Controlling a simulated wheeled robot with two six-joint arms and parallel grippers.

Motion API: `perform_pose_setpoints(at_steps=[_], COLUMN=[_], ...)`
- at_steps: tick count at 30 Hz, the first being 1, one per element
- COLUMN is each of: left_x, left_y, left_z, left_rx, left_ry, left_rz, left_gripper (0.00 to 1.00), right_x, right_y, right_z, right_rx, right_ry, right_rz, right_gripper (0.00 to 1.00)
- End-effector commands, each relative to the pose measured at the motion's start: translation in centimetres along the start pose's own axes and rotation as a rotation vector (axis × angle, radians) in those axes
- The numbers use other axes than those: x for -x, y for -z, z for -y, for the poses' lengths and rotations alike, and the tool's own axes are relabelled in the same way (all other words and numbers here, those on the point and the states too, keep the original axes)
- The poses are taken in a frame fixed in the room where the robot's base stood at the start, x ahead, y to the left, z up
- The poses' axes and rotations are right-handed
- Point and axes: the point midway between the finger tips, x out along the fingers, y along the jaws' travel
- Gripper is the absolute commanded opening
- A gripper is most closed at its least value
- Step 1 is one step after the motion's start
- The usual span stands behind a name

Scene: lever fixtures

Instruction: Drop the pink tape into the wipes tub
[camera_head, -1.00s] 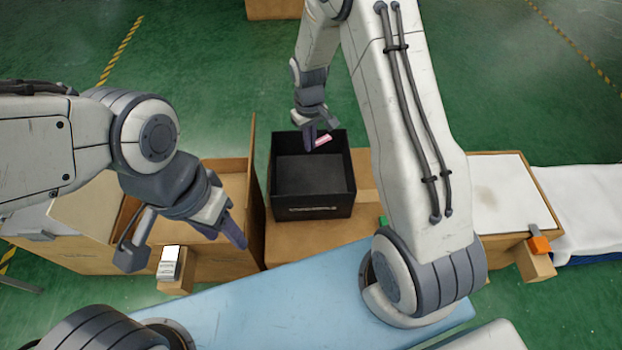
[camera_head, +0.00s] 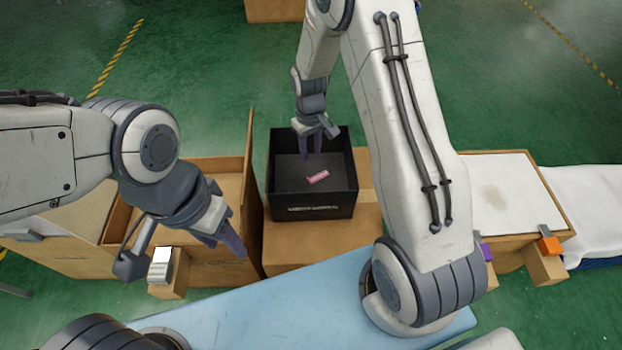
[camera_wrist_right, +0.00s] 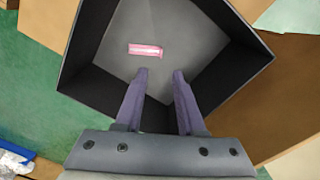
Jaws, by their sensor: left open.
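The pink tape (camera_head: 317,177) is a small pink strip inside the walls of an open black box (camera_head: 320,213), which has pale lettering on its front and matches the tub. In the right wrist view the tape (camera_wrist_right: 145,50) shows against the box's grey floor, beyond my fingertips. My right gripper (camera_head: 311,157) is over the box, pointing down. Its two fingers (camera_wrist_right: 163,72) are apart, with nothing between them. My left gripper (camera_head: 222,246) is open beside the wooden divider, left of the box and apart from it.
A tall wooden panel (camera_head: 249,175) stands left of the box. Wooden fixtures carry a white lever (camera_head: 160,265), a purple one (camera_head: 486,252) and an orange one (camera_head: 549,246). A light blue surface (camera_head: 290,310) lies in front.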

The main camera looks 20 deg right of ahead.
Motion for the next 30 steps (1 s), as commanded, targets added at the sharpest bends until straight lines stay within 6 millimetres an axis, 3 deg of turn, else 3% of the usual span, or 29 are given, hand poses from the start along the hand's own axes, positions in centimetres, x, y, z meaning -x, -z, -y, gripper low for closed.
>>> perform_pose_setpoints(at_steps=[8,21,30], left_x=[0.4,2.1,2.3], left_y=[0.0,0.1,0.1], left_z=[0.0,-0.2,-0.2], left_rx=[0.000,0.000,0.000], left_ry=[0.000,0.000,0.000], left_rz=[0.000,0.000,0.000], left_gripper=[0.50,0.50,0.50], right_x=[1.3,9.3,10.5], right_y=[0.1,0.1,0.0], right_z=[0.0,0.0,0.0], right_rx=[0.000,0.000,0.000], right_ry=[-0.001,-0.001,0.000], right_rz=[-0.002,-0.004,0.000], right_gripper=[0.38,0.38,0.38])
